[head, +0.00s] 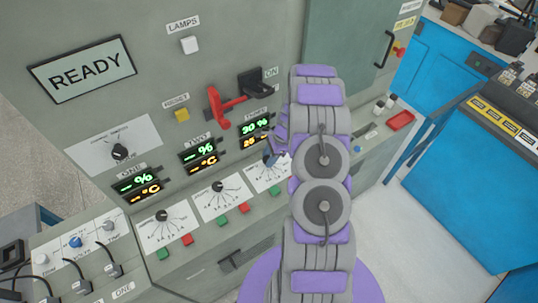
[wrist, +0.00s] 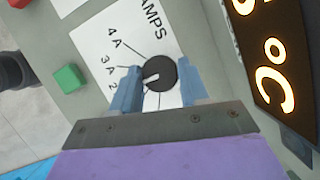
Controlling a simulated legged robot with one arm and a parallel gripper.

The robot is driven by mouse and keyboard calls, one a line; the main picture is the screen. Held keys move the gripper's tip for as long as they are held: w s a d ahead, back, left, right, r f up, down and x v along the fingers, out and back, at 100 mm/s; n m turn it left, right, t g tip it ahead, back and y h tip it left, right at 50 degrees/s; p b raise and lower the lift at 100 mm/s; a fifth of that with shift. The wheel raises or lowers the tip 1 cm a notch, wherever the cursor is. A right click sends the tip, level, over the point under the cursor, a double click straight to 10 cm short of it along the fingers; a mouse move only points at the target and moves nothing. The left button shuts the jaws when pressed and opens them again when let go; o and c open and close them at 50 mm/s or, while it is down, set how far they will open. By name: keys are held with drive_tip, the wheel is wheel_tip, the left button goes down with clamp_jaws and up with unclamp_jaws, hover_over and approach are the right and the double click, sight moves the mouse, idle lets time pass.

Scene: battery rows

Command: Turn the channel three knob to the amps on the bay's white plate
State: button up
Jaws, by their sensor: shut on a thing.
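The channel three knob (wrist: 165,68) is round and black with a white pointer mark, on a white dial plate (wrist: 92,38) lettered AMPS, 4A, 3A and a partly hidden 2. My gripper (wrist: 157,88) has one blue finger on each side of the knob and is shut on it. The pointer mark faces left in the wrist view, towards the 3A and 2 side; the left finger hides part of the scale there. In the head view my gripper (head: 275,158) covers the knob on the third dial plate (head: 267,178). I cannot make out a bay plate with an amps figure.
Dials one (head: 162,215) and two (head: 218,186) stand to the left. Green and red buttons (head: 243,208) lie below the dials. A red lever (head: 218,108) sticks out above, near the THREE display (head: 255,128). A READY screen (head: 82,72) is at upper left.

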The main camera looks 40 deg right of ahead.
drive_tip(key=shift+w, duration=0.1)
drive_tip(key=o, duration=1)
drive_tip(key=shift+d, duration=0.1)
drive_tip(key=p+v, duration=0.1)
drive_tip(key=v, duration=1.6)
drive_tip(key=shift+r, duration=0.15)
